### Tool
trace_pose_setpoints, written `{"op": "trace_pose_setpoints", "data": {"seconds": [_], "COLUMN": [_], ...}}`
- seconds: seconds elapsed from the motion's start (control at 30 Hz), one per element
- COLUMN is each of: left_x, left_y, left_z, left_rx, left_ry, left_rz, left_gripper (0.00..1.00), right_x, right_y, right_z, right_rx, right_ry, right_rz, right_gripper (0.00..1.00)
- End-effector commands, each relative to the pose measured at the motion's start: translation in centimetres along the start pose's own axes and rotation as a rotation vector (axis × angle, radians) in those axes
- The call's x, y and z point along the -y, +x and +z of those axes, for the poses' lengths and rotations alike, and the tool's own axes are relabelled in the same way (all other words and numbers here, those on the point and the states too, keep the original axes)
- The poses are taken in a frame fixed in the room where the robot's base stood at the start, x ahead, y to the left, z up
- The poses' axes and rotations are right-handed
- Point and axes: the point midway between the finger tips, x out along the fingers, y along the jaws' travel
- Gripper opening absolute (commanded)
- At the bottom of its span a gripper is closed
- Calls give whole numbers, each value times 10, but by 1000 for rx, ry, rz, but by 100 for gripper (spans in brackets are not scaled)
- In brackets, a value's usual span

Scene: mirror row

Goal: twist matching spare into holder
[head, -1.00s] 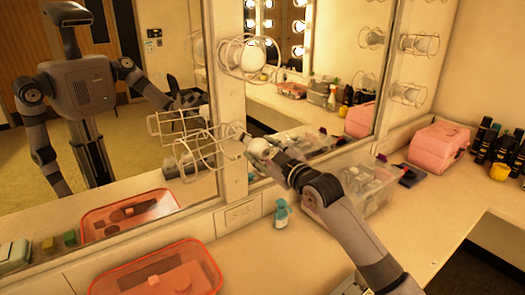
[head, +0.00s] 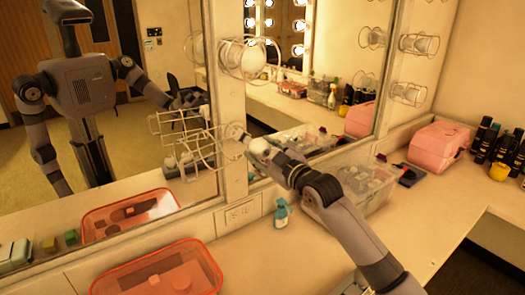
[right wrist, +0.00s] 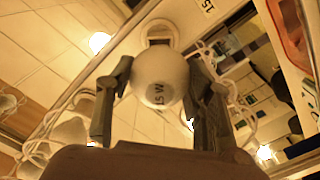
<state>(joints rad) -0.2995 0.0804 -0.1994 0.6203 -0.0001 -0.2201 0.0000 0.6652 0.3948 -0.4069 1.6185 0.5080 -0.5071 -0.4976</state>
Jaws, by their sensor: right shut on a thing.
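A white globe bulb marked 15 W (right wrist: 160,77) is between the fingers of my right gripper (right wrist: 161,80). It also shows in the head view (head: 259,149), at the mirror's post below a caged bulb (head: 254,58). In the right wrist view, the holder (right wrist: 159,30) is just beyond the bulb, with a label reading 15 (right wrist: 207,5) beside it. The bulb hides part of the holder, so I cannot tell whether its base is seated. An open wire cage (head: 190,145) stands out to the left of the bulb. My left gripper is out of view.
An orange tray (head: 205,262) lies on the counter at front left. A small blue bottle (head: 281,214) and a clear bin (head: 352,212) stand near my right arm. A pink case (head: 438,148) and dark bottles (head: 487,140) are at the right. The front right counter is clear.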

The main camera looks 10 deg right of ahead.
Motion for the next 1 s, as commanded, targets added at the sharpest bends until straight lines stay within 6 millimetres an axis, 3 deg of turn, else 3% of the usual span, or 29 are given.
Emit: {"op": "trace_pose_setpoints", "data": {"seconds": [1.0], "left_x": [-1], "left_y": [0], "left_z": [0], "left_rx": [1], "left_ry": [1], "left_rz": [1], "left_gripper": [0], "right_x": [0], "right_y": [8], "right_z": [0], "right_rx": [-2], "right_ry": [0], "right_rz": [0], "right_gripper": [28]}}
